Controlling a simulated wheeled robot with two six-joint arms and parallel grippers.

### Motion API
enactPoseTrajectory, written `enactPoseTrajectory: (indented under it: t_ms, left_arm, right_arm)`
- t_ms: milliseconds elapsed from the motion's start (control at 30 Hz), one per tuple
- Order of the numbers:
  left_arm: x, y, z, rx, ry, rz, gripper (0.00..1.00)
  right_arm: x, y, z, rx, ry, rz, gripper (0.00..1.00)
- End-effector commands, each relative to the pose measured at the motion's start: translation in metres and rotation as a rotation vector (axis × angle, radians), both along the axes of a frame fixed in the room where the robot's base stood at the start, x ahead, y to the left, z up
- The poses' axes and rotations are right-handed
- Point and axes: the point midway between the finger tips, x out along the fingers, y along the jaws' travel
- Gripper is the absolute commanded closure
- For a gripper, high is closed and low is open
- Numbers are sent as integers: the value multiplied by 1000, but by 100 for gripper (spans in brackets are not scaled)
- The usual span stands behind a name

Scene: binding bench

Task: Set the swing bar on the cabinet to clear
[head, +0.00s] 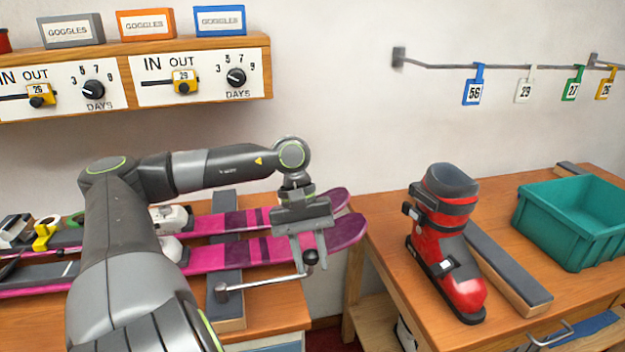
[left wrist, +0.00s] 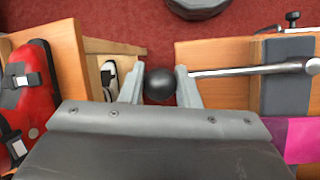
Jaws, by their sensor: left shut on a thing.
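The swing bar (head: 262,281) is a thin silver rod on the left wooden cabinet (head: 275,310). Its pivot (head: 222,292) sits on a grey-padded block, and its free end carries a black ball knob (head: 310,258). The bar points right, along the cabinet's front, and the knob hangs past the cabinet's right edge over the gap. My left gripper (head: 309,255) points down and is shut on the knob. In the left wrist view the black knob (left wrist: 160,84) sits between both fingers, with the bar (left wrist: 240,71) running right to its pivot. My right gripper is not in view.
Pink skis (head: 230,257) lie across the cabinet behind the bar. A red ski boot (head: 455,262) and a teal bin (head: 570,225) stand on the right bench (head: 400,262). A gap with red floor (left wrist: 150,22) separates the benches. A wall rail with tags is at upper right.

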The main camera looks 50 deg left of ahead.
Motion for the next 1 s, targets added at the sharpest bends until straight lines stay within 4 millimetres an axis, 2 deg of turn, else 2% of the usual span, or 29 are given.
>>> enactPoseTrajectory:
  t_ms: [567, 600, 700, 733, 1000]
  left_arm:
    - [-3, -5, 0, -3, 0, -31, 100]
    - [-3, -5, 0, -3, 0, -31, 66]
    - [-3, -4, 0, -2, 0, -30, 53]
    - [-3, -4, 0, -2, 0, -30, 50]
    - [-3, -4, 0, 0, 1, -28, 50]
  right_arm:
    - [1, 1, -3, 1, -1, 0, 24]
    - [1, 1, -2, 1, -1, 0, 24]
    - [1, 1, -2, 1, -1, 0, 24]
    - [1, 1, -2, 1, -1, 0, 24]
    - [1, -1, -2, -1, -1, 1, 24]
